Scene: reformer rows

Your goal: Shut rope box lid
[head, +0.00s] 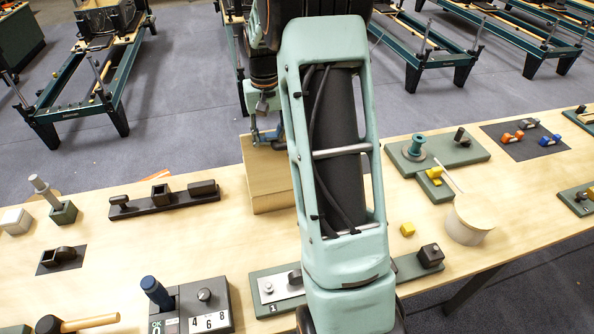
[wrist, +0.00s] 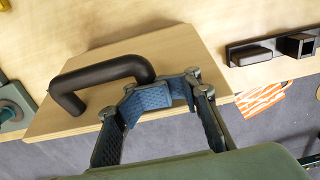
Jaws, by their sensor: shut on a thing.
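The rope box (head: 272,202) is a pale wooden box near the far edge of the table, partly hidden behind my arm in the head view. Its lid (head: 264,172) is a flat pale wood panel; it also shows in the wrist view (wrist: 185,50). A black bar handle (wrist: 100,72) is fixed on the lid. My gripper (head: 264,136) is at the far side of the lid. In the wrist view my gripper (wrist: 163,92) is shut on the handle at its right end. I cannot tell how far the lid stands open, and the box's inside is hidden.
A dark rail with blocks (head: 163,199) lies left of the box. A green plate with a spool (head: 438,152) and a round tub (head: 468,219) stand to the right. A counter box (head: 205,305) is in front. Bare tabletop lies just left of the box.

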